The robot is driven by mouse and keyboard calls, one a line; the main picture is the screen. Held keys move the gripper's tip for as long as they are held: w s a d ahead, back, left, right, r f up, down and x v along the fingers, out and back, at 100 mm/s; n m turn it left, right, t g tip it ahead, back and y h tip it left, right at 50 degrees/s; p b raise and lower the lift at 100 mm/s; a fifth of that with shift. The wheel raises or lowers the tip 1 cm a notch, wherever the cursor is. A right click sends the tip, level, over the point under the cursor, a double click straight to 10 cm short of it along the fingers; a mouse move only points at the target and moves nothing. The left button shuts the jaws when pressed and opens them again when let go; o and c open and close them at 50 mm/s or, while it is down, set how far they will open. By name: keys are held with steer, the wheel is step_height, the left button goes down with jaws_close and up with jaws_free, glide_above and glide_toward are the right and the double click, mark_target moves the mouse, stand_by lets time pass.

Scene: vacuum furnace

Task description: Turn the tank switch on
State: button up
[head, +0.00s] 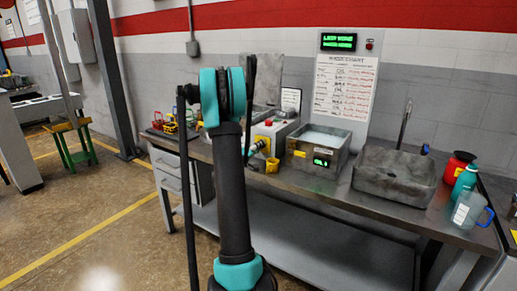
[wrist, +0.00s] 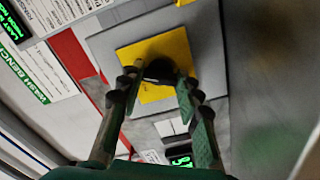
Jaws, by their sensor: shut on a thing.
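A black knob (wrist: 159,71) sits on a yellow square plate (wrist: 177,48), mounted on a grey panel (wrist: 110,42) in the wrist view. My gripper (wrist: 157,78) has one finger on each side of the knob and is shut on it. The fingertips partly cover the knob, so its turned position cannot be told. In the head view a metal tank (head: 336,137) with a green display (head: 322,159) stands on the bench. My arm rises in front of the bench there, and the fingers and the knob cannot be made out.
The metal bench (head: 380,199) runs across the head view. A grey sink (head: 395,172) stands right of the tank, with bottles and a clear jug (head: 467,212) at the right end. A white chart board (head: 343,90) stands behind the tank. Open floor lies to the left.

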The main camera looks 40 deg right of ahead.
steer(key=o, duration=1.2)
steer(key=shift+c, duration=0.2)
steer(key=shift+a, duration=0.1)
steer(key=v, duration=1.1)
steer(key=shift+s+a, duration=0.15)
steer(key=shift+a, duration=0.25)
steer(key=s+a+f+g+y, duration=0.1)
steer(key=s+a+f+y, duration=0.3)
steer(key=s+a, duration=0.4)
steer(key=s+a+f+n+g+y, duration=0.1)
steer(key=s+a+f+y, duration=0.4)
steer(key=a, duration=0.8)
steer(key=s+a+f+y, duration=0.4)
steer(key=s+a+y, duration=0.3)
steer(key=s+a, duration=0.3)
steer(key=shift+s+a+f+n+g+y, duration=0.3)
steer(key=shift+s+a+g, duration=0.1)
steer(key=shift+a, duration=0.4)
